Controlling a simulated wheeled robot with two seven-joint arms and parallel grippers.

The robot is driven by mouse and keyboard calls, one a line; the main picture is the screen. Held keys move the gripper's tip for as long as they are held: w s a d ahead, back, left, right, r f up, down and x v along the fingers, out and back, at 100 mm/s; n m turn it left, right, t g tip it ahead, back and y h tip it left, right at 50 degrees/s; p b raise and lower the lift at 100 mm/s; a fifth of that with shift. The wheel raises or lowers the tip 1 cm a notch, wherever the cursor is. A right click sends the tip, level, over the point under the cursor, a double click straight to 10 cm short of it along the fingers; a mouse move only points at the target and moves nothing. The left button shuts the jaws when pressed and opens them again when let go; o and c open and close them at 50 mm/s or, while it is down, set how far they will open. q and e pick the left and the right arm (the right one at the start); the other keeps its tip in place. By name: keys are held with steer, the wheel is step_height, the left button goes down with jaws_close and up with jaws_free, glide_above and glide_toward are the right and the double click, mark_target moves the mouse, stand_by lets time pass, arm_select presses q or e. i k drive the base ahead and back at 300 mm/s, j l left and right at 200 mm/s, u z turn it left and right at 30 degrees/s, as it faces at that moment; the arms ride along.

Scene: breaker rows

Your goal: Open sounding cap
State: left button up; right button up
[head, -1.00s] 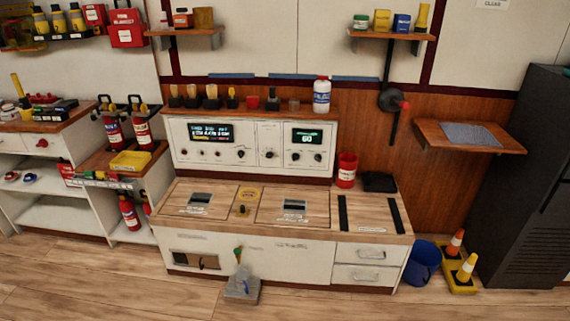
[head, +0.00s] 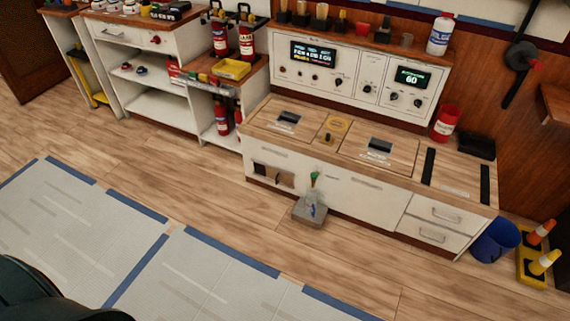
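A wooden-topped cabinet (head: 282,162) stands right of centre. Neither of my grippers is in view, and nothing of mine touches the cabinet.
A grey block (head: 310,212) with a green-topped item stands on the floor before the cabinet. A blue bucket (head: 494,241) and cones (head: 541,234) stand at right. Floor sheets (head: 80,225) with blue edges lie at left. Wooden floor between is clear.

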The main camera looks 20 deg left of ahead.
mark_target(327, 139)
steer(key=i+j+z, duration=0.1)
steer(key=i+j, duration=0.65)
steer(key=i, duration=0.25)
steer(key=i+j+z, duration=0.1)
steer(key=i+j, duration=0.7)
steer(key=i, duration=0.15)
